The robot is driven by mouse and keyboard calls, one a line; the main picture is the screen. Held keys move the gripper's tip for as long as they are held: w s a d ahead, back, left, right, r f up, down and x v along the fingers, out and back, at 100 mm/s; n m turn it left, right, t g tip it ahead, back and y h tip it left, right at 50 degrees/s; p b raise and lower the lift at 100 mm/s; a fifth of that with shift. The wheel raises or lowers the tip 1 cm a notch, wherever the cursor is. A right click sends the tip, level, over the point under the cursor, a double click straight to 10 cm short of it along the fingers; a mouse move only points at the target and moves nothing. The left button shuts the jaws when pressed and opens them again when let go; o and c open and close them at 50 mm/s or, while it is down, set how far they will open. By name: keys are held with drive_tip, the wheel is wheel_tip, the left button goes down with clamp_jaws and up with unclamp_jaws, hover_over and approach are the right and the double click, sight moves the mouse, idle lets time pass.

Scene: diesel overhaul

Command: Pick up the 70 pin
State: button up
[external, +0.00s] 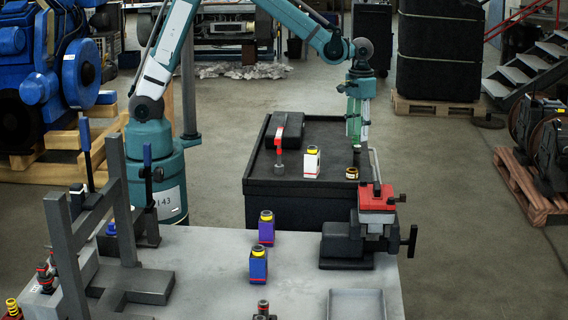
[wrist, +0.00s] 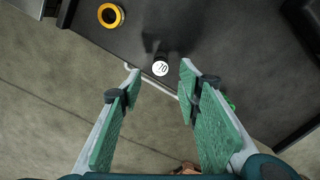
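The 70 pin (wrist: 160,68) is a dark upright cylinder with a round white "70" label on top, in the upper middle of the wrist view. In the external view a small dark piece (external: 357,154), apparently this pin, stands near the right edge of the black cart top. My gripper (wrist: 160,72) has green pads and is open, with its fingers wide apart and nothing between the pads. The pin appears beyond the fingertips, between their two lines. In the external view my gripper (external: 357,130) points down above the pin's side of the cart.
On the black cart (external: 262,165) stand a white bottle (external: 311,162) and a red-handled tool (external: 279,145). A red vise (external: 376,197) is on the grey workbench in front.

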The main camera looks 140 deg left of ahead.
sight(358, 146)
drive_tip(key=shift+f, duration=0.15)
drive_tip(key=shift+f, duration=1.2)
drive_tip(key=shift+d+f, duration=0.15)
drive_tip(key=shift+f, duration=2.45)
drive_tip(key=c, duration=1.1)
